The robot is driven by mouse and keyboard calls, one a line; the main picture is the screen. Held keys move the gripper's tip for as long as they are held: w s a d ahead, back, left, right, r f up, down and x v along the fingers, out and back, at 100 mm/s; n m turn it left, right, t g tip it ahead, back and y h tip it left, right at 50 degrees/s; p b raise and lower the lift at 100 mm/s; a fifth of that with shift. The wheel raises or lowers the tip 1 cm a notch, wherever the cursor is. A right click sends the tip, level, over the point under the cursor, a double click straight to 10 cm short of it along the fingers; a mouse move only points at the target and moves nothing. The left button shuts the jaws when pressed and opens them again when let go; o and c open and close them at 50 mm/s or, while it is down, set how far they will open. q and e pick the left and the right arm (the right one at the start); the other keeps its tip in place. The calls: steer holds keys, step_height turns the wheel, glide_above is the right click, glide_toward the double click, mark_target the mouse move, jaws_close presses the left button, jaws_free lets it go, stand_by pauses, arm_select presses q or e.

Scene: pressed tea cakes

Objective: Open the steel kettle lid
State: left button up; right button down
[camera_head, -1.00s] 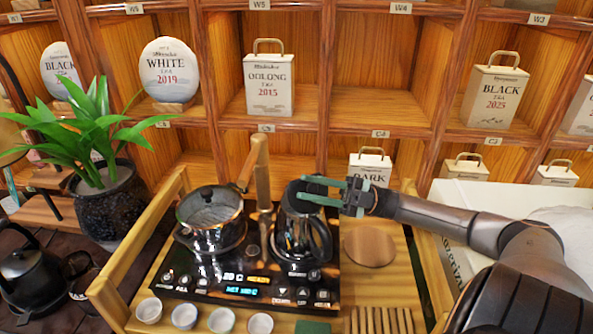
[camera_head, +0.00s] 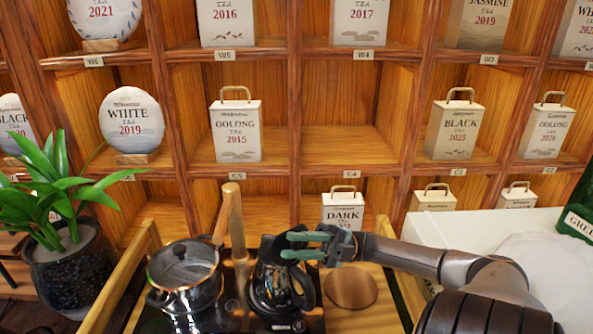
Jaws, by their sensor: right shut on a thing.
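The steel kettle (camera_head: 268,288) stands on the dark cooker panel at the lower middle, its dark handle on its right side. My right gripper (camera_head: 288,245) reaches in from the right at the top of the kettle. Its two green fingers lie one above the other in the picture, shut on the dark kettle lid (camera_head: 266,246). The fingers partly cover the lid, and I cannot tell whether it is raised from the rim. My left gripper is not in view.
A glass-lidded pot (camera_head: 186,275) with a wooden handle stands just left of the kettle. A round wooden coaster (camera_head: 351,287) lies to its right. A potted plant (camera_head: 70,270) is at the left. Shelves of tea boxes (camera_head: 235,131) rise behind.

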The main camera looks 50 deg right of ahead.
mark_target(298, 244)
steer(key=c, duration=0.7)
jaws_free()
step_height(298, 244, up, 4)
steer(key=shift+f+p, duration=0.25)
steer(key=shift+p, duration=0.4)
steer(key=s+a+r+p, duration=0.4)
steer(key=s+a+r, duration=0.5)
steer(key=a, duration=0.1)
steer(key=shift+s+a+r+p, duration=0.2)
steer(key=shift+a+r+p, duration=0.05)
steer(key=shift+p, duration=0.05)
